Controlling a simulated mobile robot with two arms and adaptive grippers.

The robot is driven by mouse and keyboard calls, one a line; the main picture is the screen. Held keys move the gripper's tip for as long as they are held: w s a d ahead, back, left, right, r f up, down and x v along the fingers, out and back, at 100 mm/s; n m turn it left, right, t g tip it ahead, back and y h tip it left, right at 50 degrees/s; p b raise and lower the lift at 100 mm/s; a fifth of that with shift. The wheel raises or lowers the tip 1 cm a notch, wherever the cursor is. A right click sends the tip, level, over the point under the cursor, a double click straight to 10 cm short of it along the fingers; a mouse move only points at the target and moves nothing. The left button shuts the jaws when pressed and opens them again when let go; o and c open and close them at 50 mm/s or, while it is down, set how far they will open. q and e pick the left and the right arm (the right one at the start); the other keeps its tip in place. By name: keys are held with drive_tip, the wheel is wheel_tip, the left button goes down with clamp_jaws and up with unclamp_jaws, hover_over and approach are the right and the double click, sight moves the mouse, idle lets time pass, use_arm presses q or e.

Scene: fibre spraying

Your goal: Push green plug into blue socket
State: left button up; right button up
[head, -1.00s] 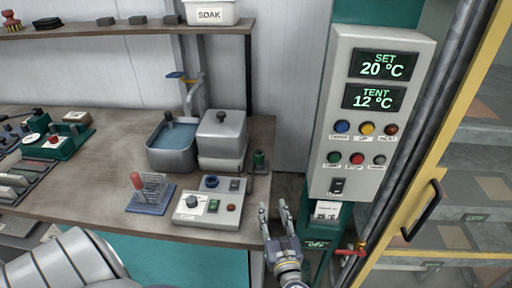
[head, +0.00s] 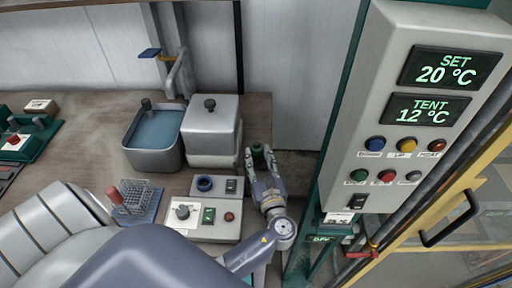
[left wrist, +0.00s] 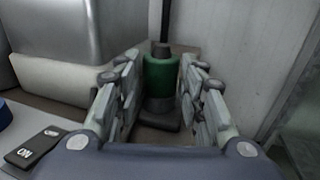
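The green plug (left wrist: 161,75) stands upright on a dark base at the bench's right end, just right of the lidded metal box. In the head view the plug (head: 258,151) is partly hidden by my left gripper (head: 258,160). In the left wrist view my left gripper (left wrist: 160,90) is open, with one finger on each side of the plug and gaps between. The blue socket (head: 205,184) is a ring on the grey control box, left of the gripper. Its blue edge shows at the left of the wrist view (left wrist: 4,115). My right gripper is not in view.
A lidded metal box (head: 213,130) and a water basin (head: 153,140) stand behind the control box (head: 205,222). A wire rack (head: 138,196) with a red-topped item is to its left. A panel with temperature displays (head: 420,110) stands right of the bench.

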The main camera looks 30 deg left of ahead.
use_arm(q)
drive_tip(key=shift+x, duration=1)
drive_tip(key=x, duration=0.1)
drive_tip(key=p+x, duration=0.1)
drive_tip(key=x, duration=0.1)
drive_tip(key=p+x, duration=0.1)
drive_tip(key=x, duration=0.1)
drive_tip(key=shift+r, duration=0.35)
drive_tip(key=shift+w+a, duration=0.15)
drive_tip(key=shift+w, duration=0.05)
drive_tip(key=shift+f, duration=0.1)
drive_tip(key=shift+c, duration=0.8)
drive_tip(key=c, duration=0.7)
clamp_jaws()
drive_tip(key=shift+f, duration=0.15)
